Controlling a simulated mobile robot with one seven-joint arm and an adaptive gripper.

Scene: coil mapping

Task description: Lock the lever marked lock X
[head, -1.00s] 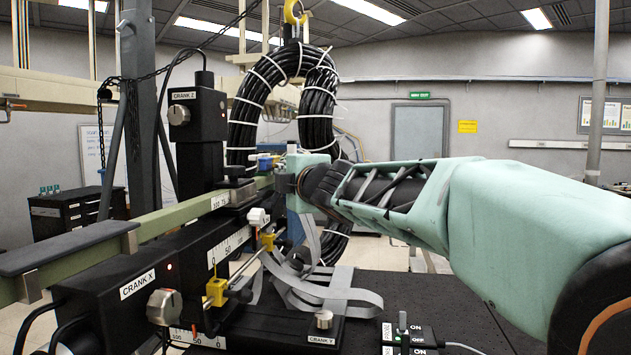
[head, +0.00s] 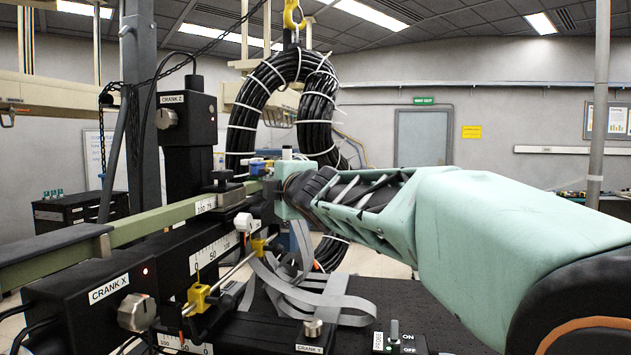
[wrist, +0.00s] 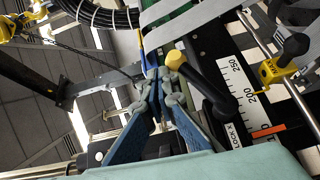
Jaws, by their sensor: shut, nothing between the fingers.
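In the head view my wrist (head: 290,192) reaches the rig, and the fingers are not clearly seen there.
A ruler scale (wrist: 245,85) and a yellow clamp with a black knob (wrist: 280,68) lie right of the lever. In the head view, the crank X knob (head: 137,311), grey ribbon cables (head: 300,285) and a black cable coil (head: 262,95) surround the work area.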

